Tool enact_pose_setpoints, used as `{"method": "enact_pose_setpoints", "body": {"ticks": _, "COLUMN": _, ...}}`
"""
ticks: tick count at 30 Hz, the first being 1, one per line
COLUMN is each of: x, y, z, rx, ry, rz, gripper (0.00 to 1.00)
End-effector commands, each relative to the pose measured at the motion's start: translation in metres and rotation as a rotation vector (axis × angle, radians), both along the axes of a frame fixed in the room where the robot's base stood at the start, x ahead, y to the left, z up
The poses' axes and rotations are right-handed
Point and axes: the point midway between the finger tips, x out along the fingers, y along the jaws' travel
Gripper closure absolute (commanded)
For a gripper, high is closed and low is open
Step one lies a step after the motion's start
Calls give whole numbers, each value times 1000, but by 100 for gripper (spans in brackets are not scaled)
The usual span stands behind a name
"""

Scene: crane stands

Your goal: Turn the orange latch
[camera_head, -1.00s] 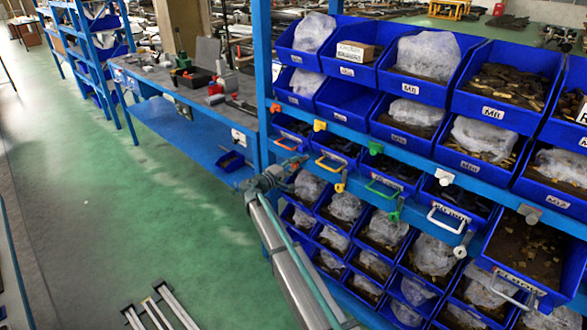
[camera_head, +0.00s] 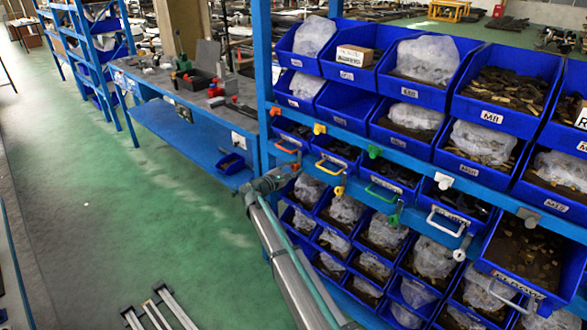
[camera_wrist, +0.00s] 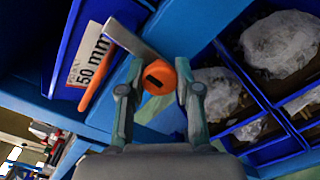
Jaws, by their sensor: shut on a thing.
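The orange latch (camera_wrist: 160,78) shows in the wrist view as a rounded orange piece with a dark slot on its end. It sits between the two fingers of my gripper (camera_wrist: 158,92), which is shut on it. In the head view my gripper (camera_head: 292,166) is at the left end of the rack, just below the orange handle (camera_head: 287,146); there the latch is mostly hidden by the gripper. The orange handle bar also shows in the wrist view (camera_wrist: 96,82), slanting left of the latch beside a grey metal strip (camera_wrist: 122,42).
To the right along the rack hang a yellow latch (camera_head: 340,187), a green latch (camera_head: 395,214) and a grey latch (camera_head: 461,249). Blue bins (camera_head: 405,112) fill the rack above and below. A blue workbench (camera_head: 195,105) stands to the left. The green floor (camera_head: 100,220) is open.

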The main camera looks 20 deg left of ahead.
Motion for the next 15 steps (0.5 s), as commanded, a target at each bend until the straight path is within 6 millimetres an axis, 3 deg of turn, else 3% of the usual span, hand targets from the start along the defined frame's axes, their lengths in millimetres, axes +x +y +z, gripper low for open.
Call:
{"method": "enact_pose_setpoints", "body": {"ticks": 14, "x": 1, "y": 0, "z": 1, "rx": -14, "ry": 4, "rz": 0, "gripper": 100}}
{"method": "enact_pose_setpoints", "body": {"ticks": 15, "x": 1, "y": 0, "z": 1, "rx": -13, "ry": 3, "rz": 0, "gripper": 60}}
